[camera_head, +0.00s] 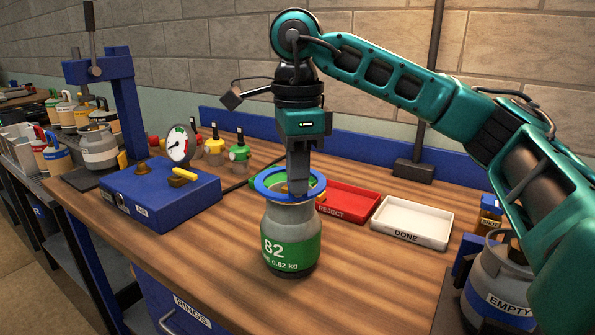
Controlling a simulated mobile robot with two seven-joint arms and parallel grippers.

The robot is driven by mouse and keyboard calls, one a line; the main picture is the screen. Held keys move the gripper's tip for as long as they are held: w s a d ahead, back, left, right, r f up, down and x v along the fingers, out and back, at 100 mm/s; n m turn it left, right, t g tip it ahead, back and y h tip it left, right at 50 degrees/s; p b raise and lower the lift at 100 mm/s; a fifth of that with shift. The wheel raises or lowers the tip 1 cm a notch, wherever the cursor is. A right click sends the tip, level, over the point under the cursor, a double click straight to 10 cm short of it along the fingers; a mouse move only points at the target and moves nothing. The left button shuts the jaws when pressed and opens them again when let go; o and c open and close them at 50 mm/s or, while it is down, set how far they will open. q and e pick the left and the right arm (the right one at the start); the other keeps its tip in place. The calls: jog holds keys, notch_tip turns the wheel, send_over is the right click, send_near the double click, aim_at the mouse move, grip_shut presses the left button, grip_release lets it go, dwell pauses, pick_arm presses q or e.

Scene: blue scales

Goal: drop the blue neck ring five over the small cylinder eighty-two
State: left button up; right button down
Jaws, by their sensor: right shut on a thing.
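The small cylinder 82 (291,243) stands upright on the wooden bench, grey with a green band reading 82 and 0.62 kg. The blue neck ring (263,187) is level at the top of the cylinder, over its collar. The ring's number does not show. My right gripper (299,190) points straight down and is shut on the ring's near right part. The gripper partly hides the cylinder's valve and neck. I cannot tell whether the ring touches the collar or hangs just above it. My left gripper is not in view.
A blue box with a gauge (160,196) stands left of the cylinder. Red REJECT (350,203) and white DONE (412,221) trays lie behind and right. A grey EMPTY cylinder (497,285) is at the right. Several valves stand behind. Bench front right of the cylinder is clear.

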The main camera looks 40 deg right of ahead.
aim_at(298, 198)
jog(key=shift+f+b, duration=1)
jog(key=shift+f, duration=0.45)
jog(key=shift+f, duration=0.1)
jog(key=c, duration=1.2)
grip_release()
